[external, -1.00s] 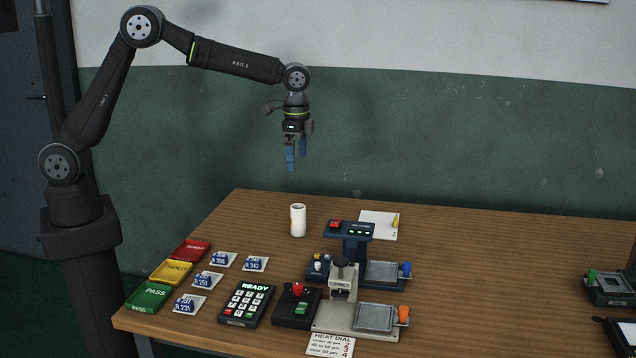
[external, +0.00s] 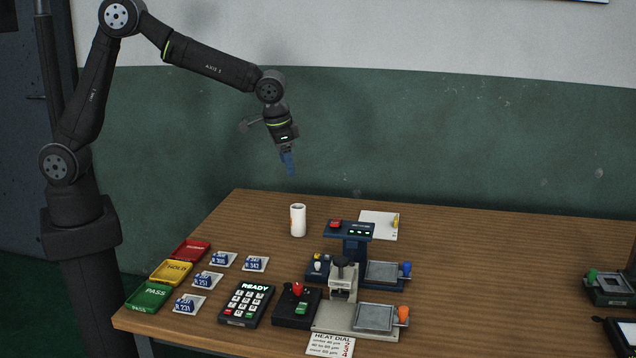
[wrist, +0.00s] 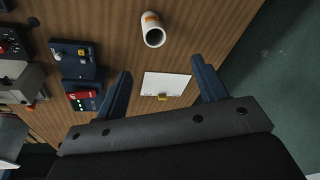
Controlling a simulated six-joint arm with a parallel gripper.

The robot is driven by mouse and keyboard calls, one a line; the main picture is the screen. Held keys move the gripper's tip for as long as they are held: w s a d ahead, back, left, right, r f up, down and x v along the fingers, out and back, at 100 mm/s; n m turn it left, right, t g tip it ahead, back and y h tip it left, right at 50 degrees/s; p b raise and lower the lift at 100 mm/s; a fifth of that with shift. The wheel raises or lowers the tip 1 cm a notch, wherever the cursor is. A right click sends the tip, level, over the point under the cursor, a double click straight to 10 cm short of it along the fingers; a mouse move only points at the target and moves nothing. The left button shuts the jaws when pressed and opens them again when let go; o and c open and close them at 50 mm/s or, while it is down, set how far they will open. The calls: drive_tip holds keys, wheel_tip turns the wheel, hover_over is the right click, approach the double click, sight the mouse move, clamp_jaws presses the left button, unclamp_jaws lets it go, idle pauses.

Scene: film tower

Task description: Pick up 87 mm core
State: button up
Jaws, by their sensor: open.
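The core, a white hollow cylinder (external: 298,220), stands upright on the table behind the blue device. It also shows in the wrist view (wrist: 153,30), with its open end toward the camera and a small orange mark on its side. My gripper (external: 289,163) is in the air above the core and a little to its left, tilted, with its blue fingers pointing down. In the wrist view the two fingers (wrist: 162,80) are spread wide and nothing is between them in their grasp. The core is apart from both fingers.
A white card (external: 378,225) with a yellow item lies right of the core. A blue device (external: 348,231) and a grey press (external: 373,317) stand in front. Coloured trays (external: 171,272), sample packets (external: 208,281) and a keypad (external: 246,303) are at left. The table's right middle is clear.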

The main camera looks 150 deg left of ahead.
sight(296, 215)
drive_tip(key=f+n, duration=0.1)
drive_tip(key=f, duration=0.3)
drive_tip(key=f+n+y, duration=0.1)
drive_tip(key=f+n, duration=0.1)
drive_tip(key=f, duration=0.2)
drive_tip(key=a+f+n, duration=0.1)
drive_tip(key=f, duration=0.2)
drive_tip(key=shift+f+y, duration=0.4)
drive_tip(key=shift+w+x, duration=0.1)
drive_tip(key=shift+x, duration=1.2)
drive_tip(key=shift+w+x, duration=0.15)
drive_tip(key=shift+x, duration=1.15)
drive_tip(key=shift+a, duration=0.15)
drive_tip(key=c, duration=1.1)
